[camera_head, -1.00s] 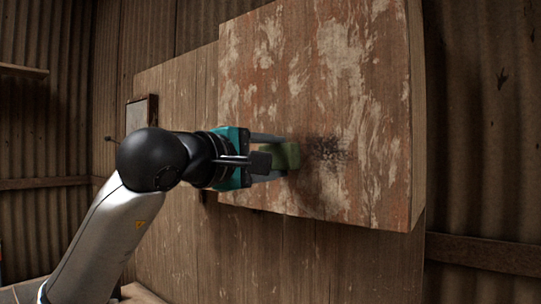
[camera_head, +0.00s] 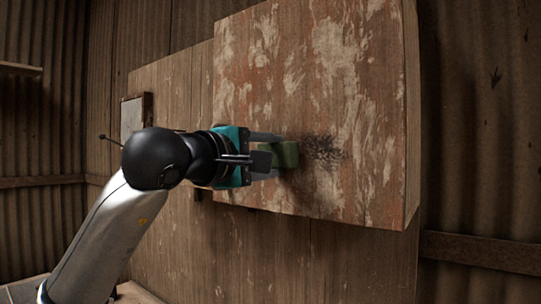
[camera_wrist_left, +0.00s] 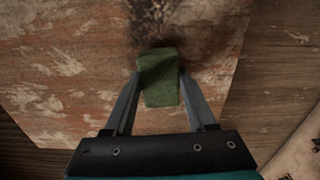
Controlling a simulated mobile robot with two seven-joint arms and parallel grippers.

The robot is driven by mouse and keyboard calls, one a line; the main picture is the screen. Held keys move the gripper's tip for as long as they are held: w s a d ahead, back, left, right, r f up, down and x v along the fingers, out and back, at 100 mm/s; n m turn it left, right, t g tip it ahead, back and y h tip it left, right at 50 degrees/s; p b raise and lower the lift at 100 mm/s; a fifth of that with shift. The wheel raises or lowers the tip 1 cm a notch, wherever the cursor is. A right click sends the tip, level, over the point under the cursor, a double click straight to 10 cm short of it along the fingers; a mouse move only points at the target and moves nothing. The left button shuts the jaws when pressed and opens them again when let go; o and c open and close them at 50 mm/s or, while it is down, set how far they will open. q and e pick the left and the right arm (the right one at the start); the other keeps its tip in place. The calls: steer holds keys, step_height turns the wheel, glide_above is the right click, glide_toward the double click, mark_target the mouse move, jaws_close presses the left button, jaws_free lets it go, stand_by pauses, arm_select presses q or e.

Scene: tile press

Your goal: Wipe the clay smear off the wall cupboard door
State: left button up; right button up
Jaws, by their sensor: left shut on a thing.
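The wall cupboard door (camera_head: 345,95) is worn wood with flaked red and pale paint. The clay smear (camera_head: 327,150) is a dark speckled patch low on the door; it also shows at the top of the left wrist view (camera_wrist_left: 165,22). My left gripper (camera_head: 268,153) is shut on a green sponge-like block (camera_head: 286,154), which also shows between the fingers in the left wrist view (camera_wrist_left: 158,78). The block is at the door face, just left of the smear in the head view. I cannot tell whether it presses on the door. My right gripper is out of view.
The cupboard juts out from a plank backing (camera_head: 175,90). A small framed panel (camera_head: 136,115) hangs left of it. Corrugated walls (camera_head: 480,120) stand on both sides, with a rail (camera_head: 480,250) at the lower right. The space in front of the door's right half is clear.

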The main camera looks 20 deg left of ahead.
arm_select(q)
steer(key=shift+w+d, duration=0.1)
steer(key=shift+w, duration=0.25)
steer(key=shift+d, duration=0.1)
